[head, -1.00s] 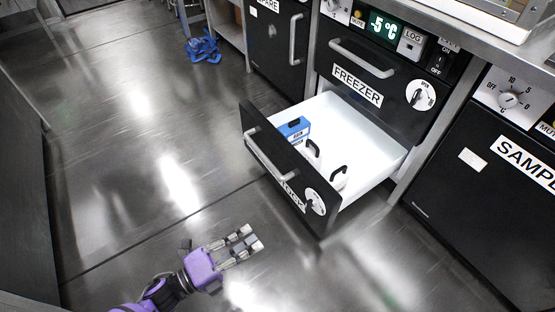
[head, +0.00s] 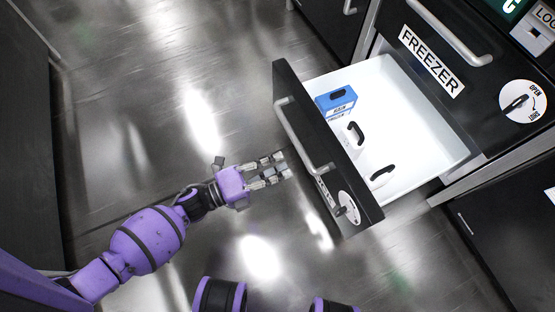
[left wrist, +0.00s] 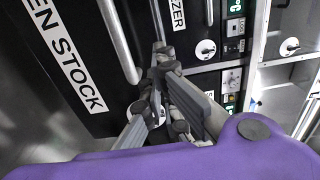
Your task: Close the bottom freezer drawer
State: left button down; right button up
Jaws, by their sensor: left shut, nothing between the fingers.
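The bottom freezer drawer (head: 322,140) is pulled well out, its black front facing left in the head view. A bar handle (head: 298,135) and a round dial (head: 349,208) are on that front. The white inside holds a blue box (head: 336,102) and white items with black handles (head: 382,175). My left gripper (head: 282,166) is shut and empty, just left of the drawer front, with a small apparent gap. In the left wrist view, my left gripper (left wrist: 165,75) is near the black drawer front (left wrist: 40,85) and its handle (left wrist: 118,40). My right gripper is not in view.
A closed upper panel labelled FREEZER (head: 432,60) with its own handle stands behind the open drawer. A black cabinet (head: 510,215) is at the right. The shiny floor (head: 130,130) left of the drawer is clear.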

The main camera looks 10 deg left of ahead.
aim_at(324, 148)
pick_arm(q)
jog(key=b+x, duration=0.2)
jog(key=x, duration=0.8)
jog(key=shift+w+d, duration=0.25)
jog(key=shift+d, duration=0.05)
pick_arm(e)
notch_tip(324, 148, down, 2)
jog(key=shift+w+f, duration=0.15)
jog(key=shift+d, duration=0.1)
